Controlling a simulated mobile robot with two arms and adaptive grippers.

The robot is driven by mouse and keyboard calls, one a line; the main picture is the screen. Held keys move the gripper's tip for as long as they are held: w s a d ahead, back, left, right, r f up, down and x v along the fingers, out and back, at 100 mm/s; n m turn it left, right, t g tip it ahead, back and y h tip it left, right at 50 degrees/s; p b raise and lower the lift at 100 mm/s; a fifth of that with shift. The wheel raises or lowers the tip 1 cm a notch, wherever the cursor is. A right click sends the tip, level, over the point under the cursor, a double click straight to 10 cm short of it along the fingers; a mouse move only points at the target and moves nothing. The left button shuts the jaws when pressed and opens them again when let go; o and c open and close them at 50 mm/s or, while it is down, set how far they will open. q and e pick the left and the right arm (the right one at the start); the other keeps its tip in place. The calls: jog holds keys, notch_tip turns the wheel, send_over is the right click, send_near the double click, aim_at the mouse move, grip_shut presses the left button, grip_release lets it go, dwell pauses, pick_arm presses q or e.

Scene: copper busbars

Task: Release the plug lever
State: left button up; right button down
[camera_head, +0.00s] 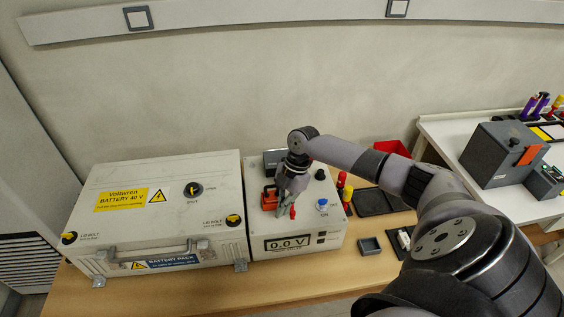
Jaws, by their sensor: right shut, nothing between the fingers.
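My right gripper (287,207) is shut and points down over the grey control box (330,230), close to the orange-red plug (269,197) on its top. It covers part of the plug, and I cannot tell whether it touches it. A small red part (292,212), perhaps the plug lever, shows by the fingertips. My left gripper is out of view.
Red and yellow tools (346,192), a black tray (372,201) and a small grey box (370,246) lie right of the control box on the wooden table (290,284). A red bin (392,148) stands behind my right arm. A white side table (440,130) carries a dark grey box (497,160).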

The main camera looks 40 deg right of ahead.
jog(key=shift+s+a, duration=0.1)
jog(key=shift+a, duration=0.05)
jog(key=shift+a+r, duration=0.15)
jog(key=shift+a, duration=0.1)
jog(key=shift+s+a+r+p, duration=0.1)
jog(key=shift+a+p, duration=0.95)
jog(key=shift+a, duration=0.15)
pick_arm(q)
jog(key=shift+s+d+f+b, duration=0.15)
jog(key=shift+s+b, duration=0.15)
jog(key=shift+b, duration=0.9)
pick_arm(e)
jog(key=v, duration=0.9)
jog(key=shift+a+r, duration=0.25)
